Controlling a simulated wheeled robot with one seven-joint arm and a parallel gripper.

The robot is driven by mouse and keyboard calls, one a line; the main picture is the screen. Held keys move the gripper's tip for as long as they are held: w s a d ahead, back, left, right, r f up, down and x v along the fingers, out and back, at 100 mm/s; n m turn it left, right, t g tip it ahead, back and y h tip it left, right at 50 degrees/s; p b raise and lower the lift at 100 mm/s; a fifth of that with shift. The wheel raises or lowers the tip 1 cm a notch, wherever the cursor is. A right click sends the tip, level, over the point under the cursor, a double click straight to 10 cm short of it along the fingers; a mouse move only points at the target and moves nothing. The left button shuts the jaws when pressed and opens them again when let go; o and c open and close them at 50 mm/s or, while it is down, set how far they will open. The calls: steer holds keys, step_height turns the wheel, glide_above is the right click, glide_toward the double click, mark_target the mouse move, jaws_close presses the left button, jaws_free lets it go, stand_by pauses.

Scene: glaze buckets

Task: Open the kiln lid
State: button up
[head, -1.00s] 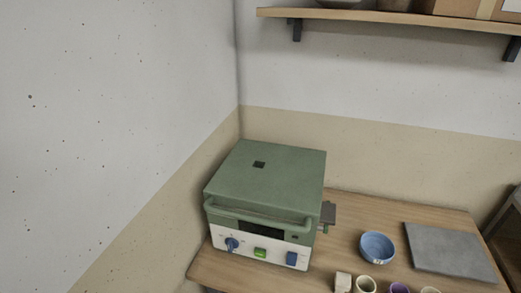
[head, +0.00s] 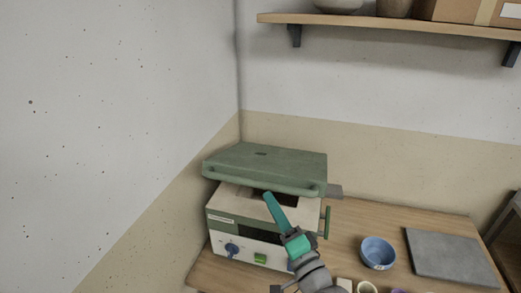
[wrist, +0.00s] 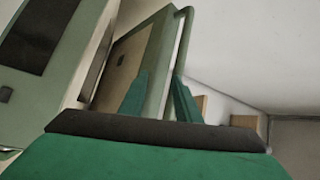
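The kiln (head: 235,225) stands on the table in the corner, with a white front panel and knobs. Its green lid (head: 265,165) is raised, with a dark gap showing above the kiln body. My gripper (head: 268,196) is at the lid's front edge, its teal finger reaching up to it from the front right. In the wrist view, my gripper's two green fingers (wrist: 160,92) stand apart. The lid's rim and green handle bar (wrist: 181,40) run down toward them. The contact at the fingertips is partly hidden.
A blue bowl (head: 378,252) and a grey slab (head: 450,258) lie on the wooden table (head: 345,215) to the right. Small cups stand near its front edge. Walls close in behind and left of the kiln. A shelf (head: 400,22) hangs above right.

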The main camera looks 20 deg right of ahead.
step_height(320, 180, up, 9)
steer(key=d+y, duration=0.2)
steer(key=shift+n+t+y, duration=0.3)
steer(key=shift+n+y, duration=0.1)
steer(key=shift+n, duration=0.1)
steer(key=x, duration=1)
steer(key=shift+w+r, duration=0.1)
steer(key=shift+r, duration=0.1)
steer(key=shift+a, duration=0.1)
steer(key=shift+c, duration=0.3)
